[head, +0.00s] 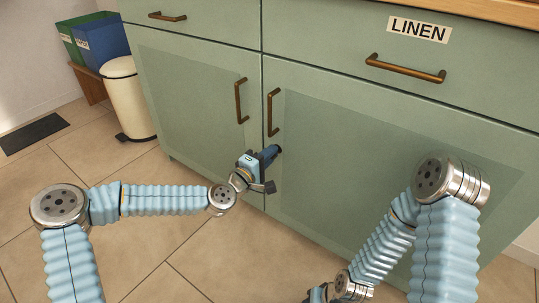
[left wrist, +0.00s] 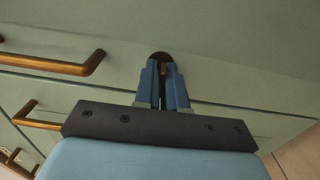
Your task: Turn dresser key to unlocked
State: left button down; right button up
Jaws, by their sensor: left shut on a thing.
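The green dresser (head: 200,85) fills the middle and right of the head view. My left gripper (head: 272,152) reaches its front low down, just below the handle of the right door. In the left wrist view the two blue fingers (left wrist: 163,84) are closed together on a small brass key (left wrist: 163,67). A dark round spot shows on the door right behind the fingertips. The fingers hide most of the key, so I cannot tell which way it is turned. My right gripper (head: 318,294) shows only in part at the bottom edge of the head view.
Brass door handles (head: 272,112) stand out close above the left gripper. A drawer labelled LINEN (head: 419,29) is at the upper right. A cream bin (head: 128,97) and green and blue boxes stand left of the dresser. The tiled floor (head: 130,165) in front is clear.

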pick_arm(q)
jog(key=c, duration=1.3)
grip_release()
jog(key=p+v, duration=0.1)
jog(key=v, duration=1.2)
jog(key=shift+s+a+p, duration=0.25)
jog(key=shift+s+p, duration=0.1)
jog(key=shift+p, duration=0.05)
jog(key=shift+f, duration=0.1)
